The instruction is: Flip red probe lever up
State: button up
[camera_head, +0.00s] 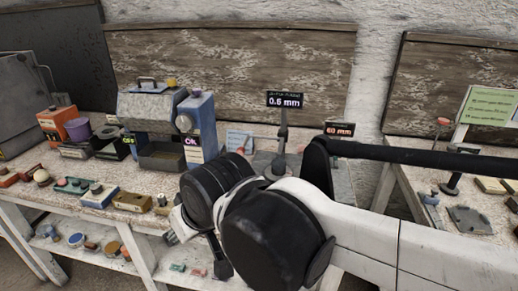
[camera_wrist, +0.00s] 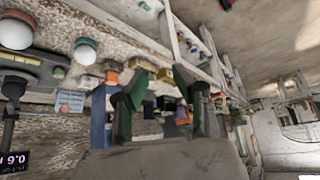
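I cannot pick out the red probe lever for certain in either view. A display reading 0.6 mm (camera_head: 285,100) stands on a post at the back of the bench in the head view; its edge also shows in the wrist view (camera_wrist: 14,163). The area below it is partly hidden by my arm. My gripper (camera_wrist: 160,78) shows two dark green fingers apart, with nothing held between them. The bench items behind the fingers look some way off. In the head view my gripper is mostly hidden by the wrist, left of the display.
A blue machine (camera_head: 198,122) with a tray and small boxes (camera_head: 132,201) crowd the bench's left side. A second display (camera_head: 340,129) stands right of the post. A white sphere (camera_wrist: 16,34) shows in the wrist view. Another bench (camera_head: 470,219) stands at right.

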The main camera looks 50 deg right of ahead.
jog(key=w+d+r+m, duration=0.1)
jog(key=w+d+m, duration=0.1)
jog(key=w+d+r+m+g+p, duration=0.1)
jog(key=d+m, duration=0.1)
jog(key=m, duration=0.1)
jog(key=w+d+r+m+p, duration=0.1)
jog(key=w+d+m, duration=0.1)
jog(key=m, duration=0.1)
jog(key=shift+w+y, duration=0.3)
jog(key=shift+w, duration=0.05)
grip_shut()
jog(key=w+d+m+y+p, duration=0.2)
jog(key=w+d+m, duration=0.2)
jog(key=d+m, duration=0.45)
jog(key=w+d+m+y+p, duration=0.1)
jog(key=w+d+m+p, duration=0.15)
jog(key=d+m, duration=0.65)
jog(key=d+f+m+t+y+p, duration=0.1)
jog(key=d+m, duration=0.3)
jog(key=d, duration=1)
jog(key=shift+s+d+f+p, duration=0.3)
jog(key=shift+s+d+f, duration=0.1)
jog(key=shift+f, duration=0.2)
